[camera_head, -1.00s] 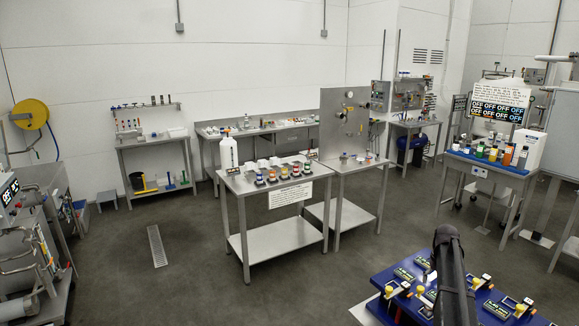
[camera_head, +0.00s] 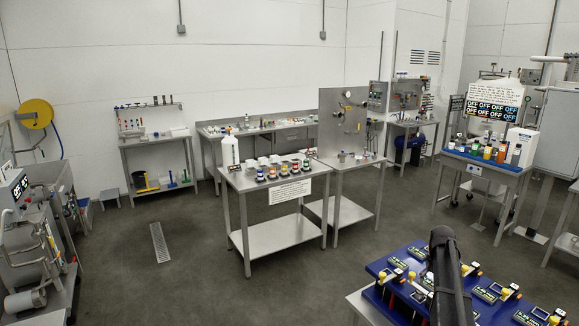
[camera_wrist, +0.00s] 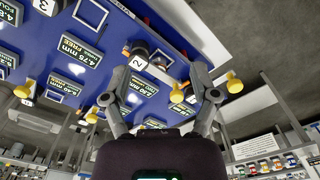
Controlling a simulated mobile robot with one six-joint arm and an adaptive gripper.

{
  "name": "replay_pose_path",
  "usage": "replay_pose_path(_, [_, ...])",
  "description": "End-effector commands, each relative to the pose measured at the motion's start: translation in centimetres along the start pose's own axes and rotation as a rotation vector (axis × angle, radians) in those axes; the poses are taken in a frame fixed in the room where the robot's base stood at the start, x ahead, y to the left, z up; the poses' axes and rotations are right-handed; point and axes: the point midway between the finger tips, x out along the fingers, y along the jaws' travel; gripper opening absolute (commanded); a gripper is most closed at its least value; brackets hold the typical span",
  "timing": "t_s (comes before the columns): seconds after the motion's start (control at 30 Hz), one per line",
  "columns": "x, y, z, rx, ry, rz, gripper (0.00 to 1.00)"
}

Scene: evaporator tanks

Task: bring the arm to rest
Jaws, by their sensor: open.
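My gripper (camera_wrist: 165,88) shows in the wrist view with its two fingers spread apart. It is open, and nothing sits between the fingertips. Beyond it is the blue board (camera_wrist: 100,55) with numbered labels, small displays and yellow knobs. In the head view my dark arm (camera_head: 447,275) rises in front of the same blue board (camera_head: 385,262) at the lower right. My gripper is not visible in the head view.
A steel table (camera_head: 270,235) with several small jars and a white bottle (camera_head: 229,152) stands in the middle. A blue-topped table (camera_head: 480,160) with bottles is at the right. Piping equipment (camera_head: 35,245) stands at the left.

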Motion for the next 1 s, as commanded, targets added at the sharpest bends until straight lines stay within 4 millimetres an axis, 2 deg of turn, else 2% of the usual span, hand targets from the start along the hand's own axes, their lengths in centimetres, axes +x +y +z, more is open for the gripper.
replay_pose_path(0.33, [1.5, -4.8, 3.9, -0.036, 0.000, 0.000, 0.77])
replay_pose_path(0.57, [3.2, -9.8, 8.8, -0.077, 0.000, 0.000, 0.77])
replay_pose_path(0.67, [4.3, -12.8, 12.3, -0.105, 0.000, 0.000, 0.77])
replay_pose_path(0.8, [6.1, -17.1, 18.0, -0.149, 0.000, 0.001, 0.77])
replay_pose_path(1.0, [8.3, -21.6, 25.9, -0.209, 0.000, 0.001, 0.77])
